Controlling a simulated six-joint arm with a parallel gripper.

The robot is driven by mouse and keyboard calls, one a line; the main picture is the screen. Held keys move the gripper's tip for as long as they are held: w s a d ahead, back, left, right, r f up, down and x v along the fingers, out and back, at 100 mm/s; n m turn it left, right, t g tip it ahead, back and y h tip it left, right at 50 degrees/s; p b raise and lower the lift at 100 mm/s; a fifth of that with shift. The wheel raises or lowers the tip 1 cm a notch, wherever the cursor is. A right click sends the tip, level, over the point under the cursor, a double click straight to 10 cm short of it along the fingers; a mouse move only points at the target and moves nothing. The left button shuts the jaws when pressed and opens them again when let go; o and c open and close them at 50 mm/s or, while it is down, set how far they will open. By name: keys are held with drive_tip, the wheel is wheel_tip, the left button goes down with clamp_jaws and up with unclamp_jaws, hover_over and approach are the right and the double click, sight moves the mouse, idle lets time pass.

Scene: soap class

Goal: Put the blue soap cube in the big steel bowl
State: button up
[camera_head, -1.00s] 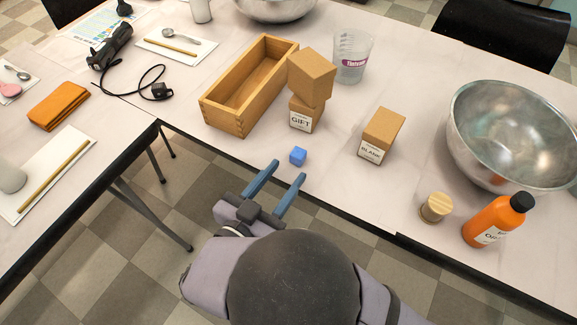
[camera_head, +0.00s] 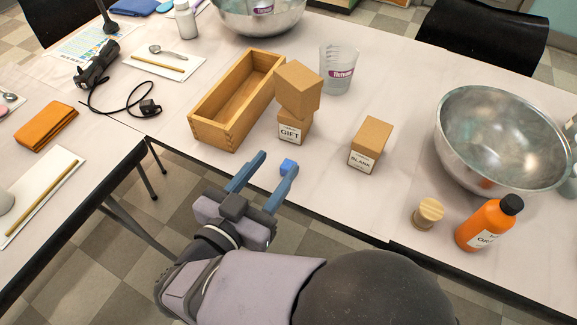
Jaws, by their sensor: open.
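The small blue soap cube (camera_head: 288,167) sits on the table near its front edge, just in front of the GIFT box. My gripper (camera_head: 277,163) is open, with its two blue fingers pointing toward the cube. The right fingertip is close to the cube and overlaps its lower part in the picture; I cannot tell whether they touch. The big steel bowl (camera_head: 503,137) stands at the right side of the table. Its visible inside looks empty.
A wooden tray (camera_head: 213,134), a GIFT box (camera_head: 292,129) with another box (camera_head: 299,88) on top, a measuring cup (camera_head: 340,68) and a BLANK box (camera_head: 370,143) stand behind. A wooden-topped jar (camera_head: 428,212) and orange bottle (camera_head: 488,224) stand before the bowl. Another steel bowl (camera_head: 258,20) is farther back.

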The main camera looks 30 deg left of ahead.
wheel_tip(320, 180, up, 8)
drive_tip(key=p, duration=0.1)
drive_tip(key=w+a+r+n+g+y+p, duration=0.2)
drive_tip(key=a+n+g+y+p, duration=0.25)
drive_tip(key=a+n+p, duration=0.5)
drive_tip(key=w+a+r+n+g+y+p, duration=0.2)
drive_tip(key=a+n+g+y+p, duration=0.3)
drive_tip(key=a+n, duration=0.6)
drive_tip(key=n+g+h+p, duration=0.7)
drive_tip(key=n+h+p, duration=0.3)
drive_tip(key=n+p, duration=0.55)
hover_over(287, 166)
drive_tip(key=b, duration=0.1)
drive_tip(key=shift+y, duration=0.25)
wheel_tip(287, 166, down, 10)
drive_tip(key=shift+r, duration=0.25)
drive_tip(key=shift+f+p, duration=1.75)
drive_tip(key=shift+f, duration=2.25)
